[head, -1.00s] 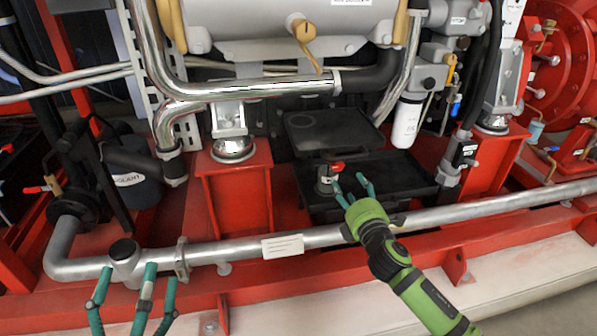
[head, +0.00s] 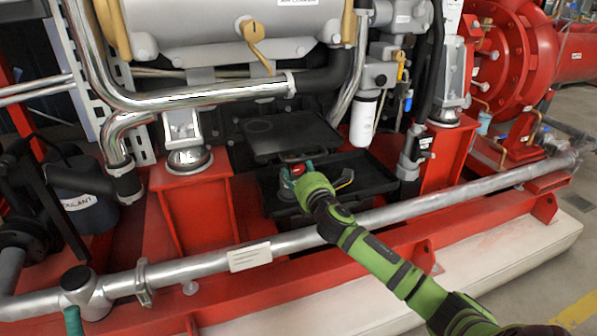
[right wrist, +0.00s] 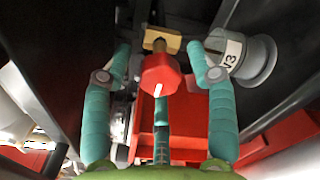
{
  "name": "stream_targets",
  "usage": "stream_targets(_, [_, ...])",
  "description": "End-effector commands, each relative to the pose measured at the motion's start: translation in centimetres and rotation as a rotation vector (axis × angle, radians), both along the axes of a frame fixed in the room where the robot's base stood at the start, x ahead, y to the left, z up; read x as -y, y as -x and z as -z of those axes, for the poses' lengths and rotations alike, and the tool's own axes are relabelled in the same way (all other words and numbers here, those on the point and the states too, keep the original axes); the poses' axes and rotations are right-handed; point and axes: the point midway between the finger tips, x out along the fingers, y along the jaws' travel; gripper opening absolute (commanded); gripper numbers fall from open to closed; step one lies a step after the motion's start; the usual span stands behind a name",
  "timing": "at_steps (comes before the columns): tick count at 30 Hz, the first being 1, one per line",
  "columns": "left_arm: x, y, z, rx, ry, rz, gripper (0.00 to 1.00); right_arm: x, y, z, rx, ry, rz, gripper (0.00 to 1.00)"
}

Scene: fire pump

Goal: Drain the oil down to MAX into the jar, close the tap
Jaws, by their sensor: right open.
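The red tap knob (head: 298,169) sits over the black tray (head: 385,181). In the right wrist view the red knob (right wrist: 160,76) has a white mark and a brass fitting behind it. My right gripper (head: 294,177) is open, with its teal fingers around the knob; no firm hold shows. A grey cylinder (head: 287,192) below the knob is mostly hidden by the gripper, and I cannot tell whether it is the jar. No oil level or MAX mark can be read. Only a teal tip of my left gripper (head: 73,321) shows at the bottom left.
A silver pipe (head: 400,211) runs across in front of the tray, above the red base rail. A white filter (head: 363,121) hangs behind the tray. A red pedestal (head: 197,205) stands left of it.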

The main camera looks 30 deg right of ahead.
Motion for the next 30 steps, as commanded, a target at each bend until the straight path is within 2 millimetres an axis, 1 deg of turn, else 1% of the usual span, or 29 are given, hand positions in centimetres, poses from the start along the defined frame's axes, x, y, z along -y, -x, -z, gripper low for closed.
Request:
stream_targets(7, [-0.04,0.01,-0.01,0.003,0.002,0.0,0.86,-0.02,-0.12,0.03,0.0,-0.001,-0.001,0.58])
stream_targets(8, [-0.04,0.0,0.0,0.002,0.001,0.0,0.86,-0.02,-0.12,0.03,0.0,-0.001,-0.001,0.54])
stream_targets(9, [-0.04,0.0,0.0,0.002,0.001,0.0,0.86,-0.02,-0.12,0.03,0.0,-0.001,-0.001,0.38])
stream_targets(12, [-0.04,-0.01,0.01,0.002,0.001,0.0,0.86,-0.02,-0.11,0.03,0.0,-0.001,-0.001,0.01])
stream_targets(23, [0.01,-0.09,-0.13,-0.003,-0.002,-0.001,0.86,-0.04,-0.1,-0.01,0.005,-0.027,0.0,0.01])
stream_targets(30, [0.36,-0.52,-0.5,-0.037,-0.022,-0.005,0.86,-0.07,-0.11,-0.09,0.031,-0.14,-0.001,0.01])
